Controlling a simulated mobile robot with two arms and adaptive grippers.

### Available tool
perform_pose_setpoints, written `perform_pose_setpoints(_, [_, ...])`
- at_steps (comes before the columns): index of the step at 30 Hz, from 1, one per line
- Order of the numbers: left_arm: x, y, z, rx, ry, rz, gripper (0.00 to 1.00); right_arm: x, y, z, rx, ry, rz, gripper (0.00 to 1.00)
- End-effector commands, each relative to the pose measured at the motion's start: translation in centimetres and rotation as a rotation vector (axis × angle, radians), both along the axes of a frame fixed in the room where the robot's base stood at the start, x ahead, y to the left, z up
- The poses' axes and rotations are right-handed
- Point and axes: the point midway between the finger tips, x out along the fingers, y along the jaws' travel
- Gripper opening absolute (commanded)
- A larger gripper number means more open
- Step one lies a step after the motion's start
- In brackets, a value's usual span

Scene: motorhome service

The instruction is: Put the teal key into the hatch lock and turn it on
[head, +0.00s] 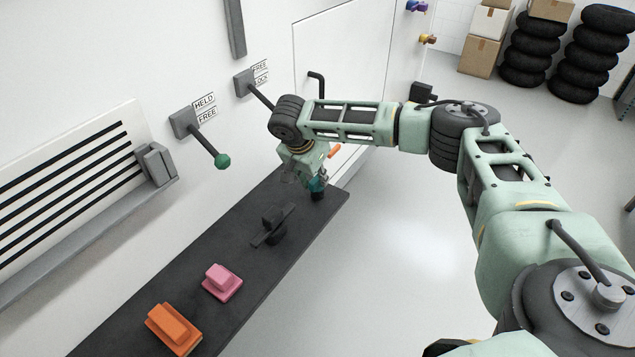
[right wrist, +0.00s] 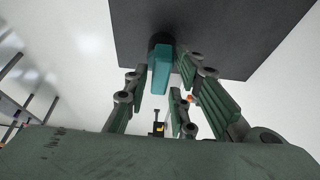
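The teal key (head: 317,184) is at the far right end of the dark shelf (head: 330,204), partly hidden by my right gripper (head: 313,187). In the right wrist view the teal key (right wrist: 161,70) stands out from a dark round piece at the shelf's edge. The fingers of my right gripper (right wrist: 163,88) are apart, one side left and one right of the key, with gaps visible. A white panel (head: 345,60) with a black handle is behind the arm. I cannot make out the hatch lock for certain. My left gripper is not in view.
A black piece (head: 273,224), a pink block (head: 222,282) and an orange block (head: 173,330) sit along the shelf. A HELD/FREE lever with a green knob (head: 222,161) juts from the wall near my right gripper. Floor right of the shelf is clear.

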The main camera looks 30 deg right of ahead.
Motion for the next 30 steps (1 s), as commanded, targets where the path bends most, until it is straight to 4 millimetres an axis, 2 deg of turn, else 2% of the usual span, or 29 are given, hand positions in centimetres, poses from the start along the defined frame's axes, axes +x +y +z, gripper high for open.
perform_pose_setpoints(1, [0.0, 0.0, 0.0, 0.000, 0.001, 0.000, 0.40, 0.0, 0.0, 0.0, 0.000, 0.000, 0.000, 0.17])
perform_pose_setpoints(7, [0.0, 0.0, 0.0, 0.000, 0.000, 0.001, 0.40, 0.0, 0.0, 0.0, 0.000, 0.000, 0.000, 0.00])
perform_pose_setpoints(20, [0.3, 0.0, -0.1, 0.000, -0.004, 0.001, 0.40, 0.1, 0.0, 0.3, 0.001, -0.002, 0.000, 0.00])
perform_pose_setpoints(23, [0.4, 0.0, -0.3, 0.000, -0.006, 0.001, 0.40, 0.1, 0.0, 1.0, 0.001, -0.002, 0.000, 0.00])
perform_pose_setpoints(29, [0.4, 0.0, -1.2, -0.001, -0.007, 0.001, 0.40, 0.1, 0.0, 3.9, 0.002, -0.005, 0.000, 0.00])
perform_pose_setpoints(30, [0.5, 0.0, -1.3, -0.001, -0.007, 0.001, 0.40, -0.4, -0.1, 4.2, 0.001, 0.000, 0.000, 0.00])
